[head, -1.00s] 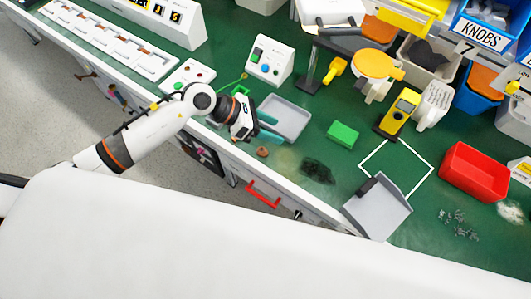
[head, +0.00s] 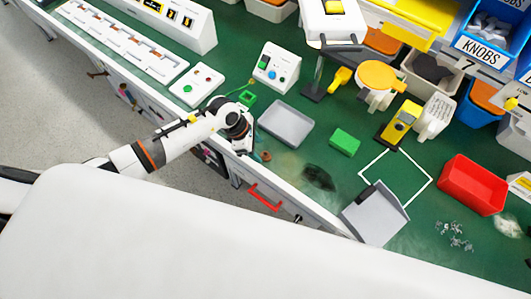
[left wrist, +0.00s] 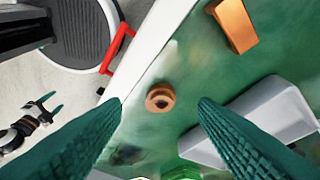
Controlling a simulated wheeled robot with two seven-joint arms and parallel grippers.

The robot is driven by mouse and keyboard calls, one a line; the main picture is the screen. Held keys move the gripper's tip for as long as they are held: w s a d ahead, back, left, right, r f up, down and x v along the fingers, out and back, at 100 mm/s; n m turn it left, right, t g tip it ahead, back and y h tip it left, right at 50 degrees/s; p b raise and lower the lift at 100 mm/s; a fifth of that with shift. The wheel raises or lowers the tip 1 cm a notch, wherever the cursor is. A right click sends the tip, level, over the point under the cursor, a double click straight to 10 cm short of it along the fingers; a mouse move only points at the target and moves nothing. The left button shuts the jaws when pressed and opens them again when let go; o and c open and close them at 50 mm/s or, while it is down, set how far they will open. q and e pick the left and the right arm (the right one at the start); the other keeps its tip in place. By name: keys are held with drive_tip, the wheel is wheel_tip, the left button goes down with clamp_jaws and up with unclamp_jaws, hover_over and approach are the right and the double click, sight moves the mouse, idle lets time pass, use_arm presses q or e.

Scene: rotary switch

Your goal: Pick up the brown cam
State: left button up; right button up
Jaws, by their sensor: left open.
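The brown cam (head: 265,156) is a small round piece lying on the green bench top near its front edge. In the left wrist view the cam (left wrist: 160,98) shows as a ring with a dark centre. My left gripper (head: 242,148) is just left of the cam in the head view, its fingers hidden there. In the left wrist view its teal fingers are apart and empty, with the cam in the gap between the tips, beyond them. My right gripper (left wrist: 48,104) appears small in the left wrist view over the floor, its fingers apart.
A grey tray (head: 287,122) lies just beyond the cam, with a green block (head: 344,141) to its right. A red handle (head: 265,197) sits on the bench front. An orange-brown block (left wrist: 235,25) shows in the left wrist view. Bench around the cam is bare.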

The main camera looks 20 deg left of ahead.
sight(264, 154)
use_arm(q)
drive_tip(key=shift+d+p+x, duration=0.25)
drive_tip(key=shift+p+x, duration=0.1)
drive_tip(key=shift+x, duration=1.55)
drive_tip(key=shift+w+a+r, duration=0.1)
drive_tip(key=c, duration=1)
